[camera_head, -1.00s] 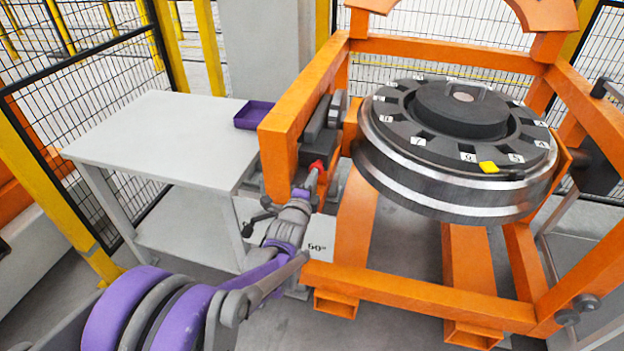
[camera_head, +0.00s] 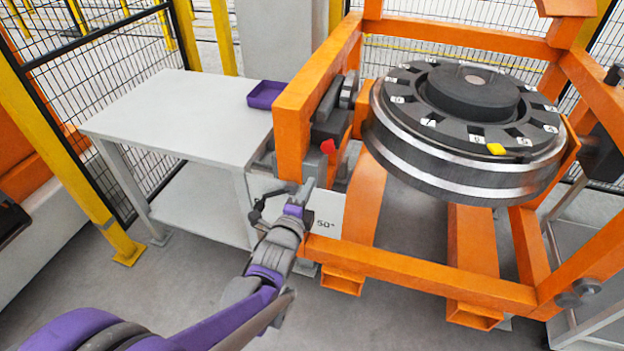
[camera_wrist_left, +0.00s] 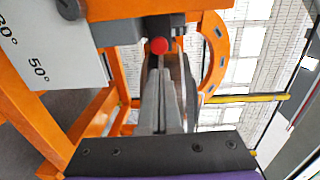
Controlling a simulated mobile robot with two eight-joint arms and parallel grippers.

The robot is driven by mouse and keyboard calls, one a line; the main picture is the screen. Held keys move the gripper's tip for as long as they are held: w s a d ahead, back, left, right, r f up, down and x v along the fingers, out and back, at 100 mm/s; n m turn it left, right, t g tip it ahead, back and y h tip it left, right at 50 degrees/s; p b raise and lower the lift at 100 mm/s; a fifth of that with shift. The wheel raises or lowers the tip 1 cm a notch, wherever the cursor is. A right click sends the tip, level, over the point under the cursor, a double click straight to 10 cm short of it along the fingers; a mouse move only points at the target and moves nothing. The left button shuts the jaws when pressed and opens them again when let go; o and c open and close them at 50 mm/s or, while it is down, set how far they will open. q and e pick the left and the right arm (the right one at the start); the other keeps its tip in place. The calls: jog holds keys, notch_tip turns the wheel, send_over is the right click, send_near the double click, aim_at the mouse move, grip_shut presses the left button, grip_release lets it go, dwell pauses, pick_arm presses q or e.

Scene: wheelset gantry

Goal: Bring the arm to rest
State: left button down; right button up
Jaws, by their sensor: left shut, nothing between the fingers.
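My left gripper (camera_head: 306,190) is in front of the orange gantry frame (camera_head: 420,277), just below a red knob (camera_head: 328,146) at the frame's left side. In the left wrist view my left gripper (camera_wrist_left: 168,75) has its two fingers together with nothing between them. The red knob (camera_wrist_left: 159,45) shows just beyond the fingertips there, and a small gap seems to separate them. My left arm reaches up from the bottom left of the head view. My right gripper is in neither view.
The gantry holds a large dark wheel (camera_head: 455,165) with numbered tags and a yellow marker (camera_head: 496,149). A white plate marked 50° (camera_head: 326,225) is beside my gripper. A grey table (camera_head: 170,115) with a purple tray (camera_head: 265,94) stands left. Floor in front is open.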

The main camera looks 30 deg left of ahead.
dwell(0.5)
pick_arm(q)
jog(key=s+d+f+n+g+h, duration=0.1)
jog(key=s+d+f+n+g, duration=0.35)
jog(key=s, duration=0.35)
jog(key=s+d+f+n+g+h, duration=0.2)
jog(key=s+d+f+n+g, duration=0.15)
jog(key=s+n, duration=0.35)
jog(key=s+d+f+n+g+h, duration=0.1)
jog(key=s+d+f+n+g, duration=0.3)
jog(key=s, duration=0.5)
notch_tip(320, 180, up, 16)
jog(key=w+d+p, duration=0.1)
jog(key=w+p, duration=0.1)
jog(key=p, duration=1.1)
jog(key=shift+w+f+t, duration=0.2)
jog(key=shift+w+t, duration=0.05)
jog(key=shift+t, duration=0.15)
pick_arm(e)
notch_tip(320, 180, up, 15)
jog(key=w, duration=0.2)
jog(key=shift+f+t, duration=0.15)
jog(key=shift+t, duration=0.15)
pick_arm(q)
jog(key=shift+s, duration=0.15)
